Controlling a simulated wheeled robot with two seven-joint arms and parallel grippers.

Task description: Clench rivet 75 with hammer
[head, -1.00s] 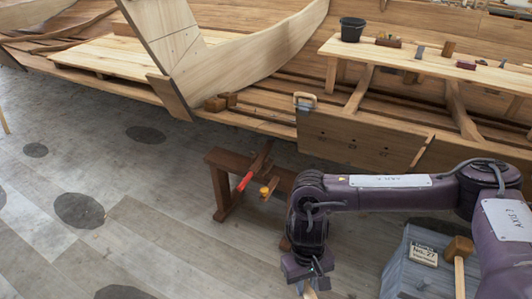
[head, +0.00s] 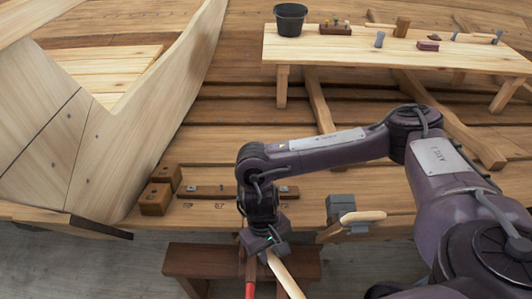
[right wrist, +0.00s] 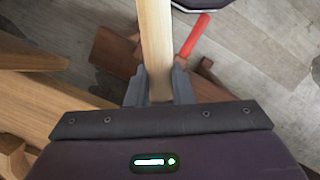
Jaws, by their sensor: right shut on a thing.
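My right gripper (head: 266,246) is shut on a pale wooden handle (head: 286,277), which also shows in the right wrist view (right wrist: 155,45) running up out of the picture. Its far end is out of view, so no hammer head shows. The gripper is at the hull's near edge, in front of a dark wooden strip (head: 232,192) with small grey metal pieces near its ends. Dark marks below the strip are too small to read, so I cannot tell which rivet is number 75. My left gripper is not in view.
A grey block (head: 340,206) with a wooden handle (head: 363,216) sits at the plank edge. Two brown blocks (head: 156,199) lie left. A brown trestle (head: 190,262) and a red-handled tool (head: 250,289) are below. A bench (head: 370,50) bears a bucket (head: 290,19) and tools.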

